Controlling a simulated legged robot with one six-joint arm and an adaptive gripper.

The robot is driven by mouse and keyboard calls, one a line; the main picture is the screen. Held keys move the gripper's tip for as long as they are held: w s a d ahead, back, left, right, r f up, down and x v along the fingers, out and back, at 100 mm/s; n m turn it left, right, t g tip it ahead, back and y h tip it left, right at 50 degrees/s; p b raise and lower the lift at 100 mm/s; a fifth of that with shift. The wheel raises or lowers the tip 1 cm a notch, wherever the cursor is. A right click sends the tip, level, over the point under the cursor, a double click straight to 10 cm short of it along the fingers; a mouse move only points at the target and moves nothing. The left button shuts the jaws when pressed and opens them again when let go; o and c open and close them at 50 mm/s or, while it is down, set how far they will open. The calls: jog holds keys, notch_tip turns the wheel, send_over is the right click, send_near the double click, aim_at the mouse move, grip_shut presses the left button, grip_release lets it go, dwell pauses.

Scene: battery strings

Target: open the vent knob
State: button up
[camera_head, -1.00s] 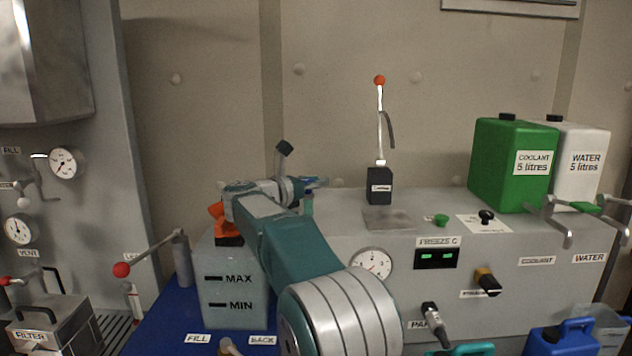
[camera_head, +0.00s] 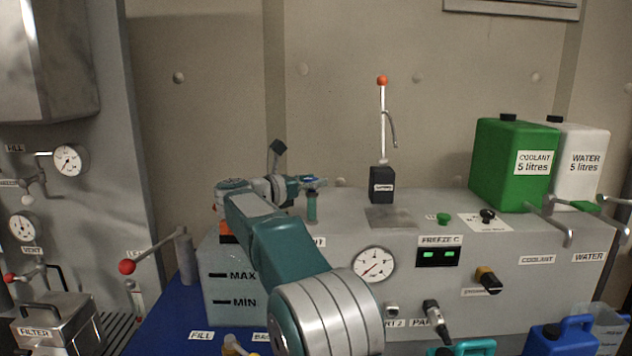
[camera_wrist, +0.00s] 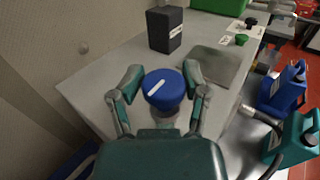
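A round blue knob (camera_wrist: 164,88) with a white line across its top sits between the two fingers of my gripper (camera_wrist: 163,78) in the wrist view. The fingers are spread on either side of the knob, very near its rim; I cannot tell whether they touch it.
A black box with an orange-tipped lever (camera_head: 382,185) stands right of the knob. Green coolant (camera_head: 508,165) and white water (camera_head: 588,160) containers stand farther right. A tank marked MAX and MIN (camera_head: 228,312) and a red-ended lever (camera_head: 127,267) are left of my arm.

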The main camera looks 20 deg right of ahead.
jog(key=v, duration=0.5)
jog(key=shift+s+a+f, duration=0.1)
jog(key=shift+s+a, duration=0.1)
jog(key=shift+a, duration=0.15)
dwell(0.3)
